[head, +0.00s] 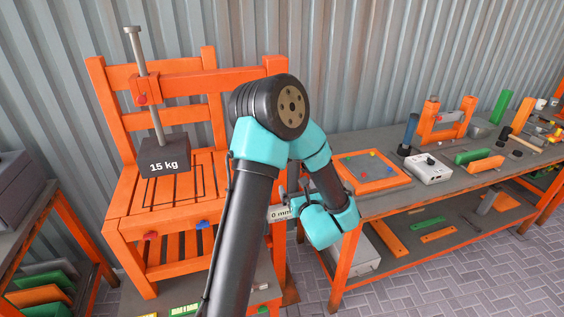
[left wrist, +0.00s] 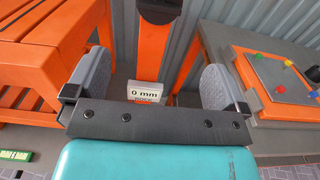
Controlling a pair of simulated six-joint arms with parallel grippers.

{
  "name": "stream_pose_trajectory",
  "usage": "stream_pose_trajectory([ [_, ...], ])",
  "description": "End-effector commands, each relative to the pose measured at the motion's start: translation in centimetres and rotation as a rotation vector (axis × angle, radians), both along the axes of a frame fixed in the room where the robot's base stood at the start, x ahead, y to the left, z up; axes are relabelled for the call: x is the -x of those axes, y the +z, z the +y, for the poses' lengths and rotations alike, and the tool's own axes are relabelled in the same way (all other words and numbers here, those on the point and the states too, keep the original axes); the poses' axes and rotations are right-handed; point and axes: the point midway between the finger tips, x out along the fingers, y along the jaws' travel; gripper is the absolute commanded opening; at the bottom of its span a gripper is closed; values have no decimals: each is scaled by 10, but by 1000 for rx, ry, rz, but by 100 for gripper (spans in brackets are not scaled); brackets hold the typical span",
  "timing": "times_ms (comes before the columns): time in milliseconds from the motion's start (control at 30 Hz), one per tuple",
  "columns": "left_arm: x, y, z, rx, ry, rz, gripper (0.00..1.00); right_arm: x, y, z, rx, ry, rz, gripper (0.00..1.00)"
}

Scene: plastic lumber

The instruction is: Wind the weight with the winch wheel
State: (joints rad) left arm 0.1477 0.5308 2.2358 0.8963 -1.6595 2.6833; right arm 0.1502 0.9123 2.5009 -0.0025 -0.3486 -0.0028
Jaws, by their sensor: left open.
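The dark weight marked "15 kg" (head: 176,156) is at the lower end of a grey rod (head: 137,50) on the orange chair-like frame (head: 112,79). I cannot tell whether it touches the slatted seat. My left gripper (head: 292,200) is by the frame's right side, near a "0 mm" label (head: 279,214). In the left wrist view its grey fingers (left wrist: 154,80) are wide apart and empty, with the label (left wrist: 144,93) and an orange post (left wrist: 152,58) beyond them. I cannot make out a winch wheel; my arm covers part of the frame. My right gripper is not in view.
A workbench (head: 383,205) stands to the right, with an orange-framed board (head: 358,182), a white box (head: 428,168) and several tools. A grey bench (head: 45,208) stands at left. A black part (left wrist: 160,10) is at the top of the wrist view. Paved floor is open at lower right.

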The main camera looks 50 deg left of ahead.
Motion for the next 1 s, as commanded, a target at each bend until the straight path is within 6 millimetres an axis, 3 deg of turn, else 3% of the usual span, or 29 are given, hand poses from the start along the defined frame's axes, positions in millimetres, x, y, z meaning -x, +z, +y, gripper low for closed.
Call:
stream_pose_trajectory([
  [167, -7, 0, 17, -1, 3, 0, 100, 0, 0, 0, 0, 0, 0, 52],
  [1000, -66, 0, 141, -1, 2, 0, 100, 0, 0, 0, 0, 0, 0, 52],
])
